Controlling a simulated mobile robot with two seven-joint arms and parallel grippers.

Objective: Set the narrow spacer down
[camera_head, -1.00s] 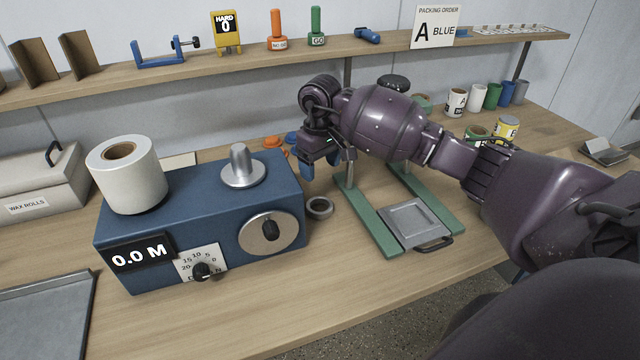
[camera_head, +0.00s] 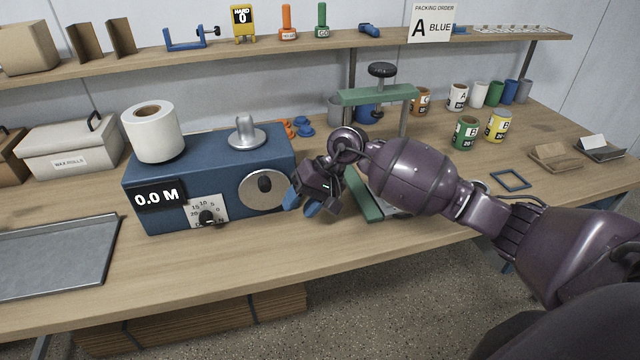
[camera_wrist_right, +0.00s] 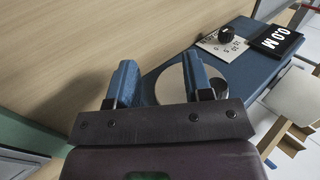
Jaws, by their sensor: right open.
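My right gripper (camera_head: 320,207) is in front of the right end of the blue machine (camera_head: 165,184), low near the front of the bench. Its two blue fingers stand apart in the right wrist view (camera_wrist_right: 160,80), with nothing between them. My left gripper is out of view.
A green press stand (camera_head: 378,95) rises behind my right forearm. A white paper roll (camera_head: 151,137) and a metal hub (camera_head: 248,135) stand on the machine. A grey tray (camera_head: 55,255) lies at the left. Several cans stand at the back right.

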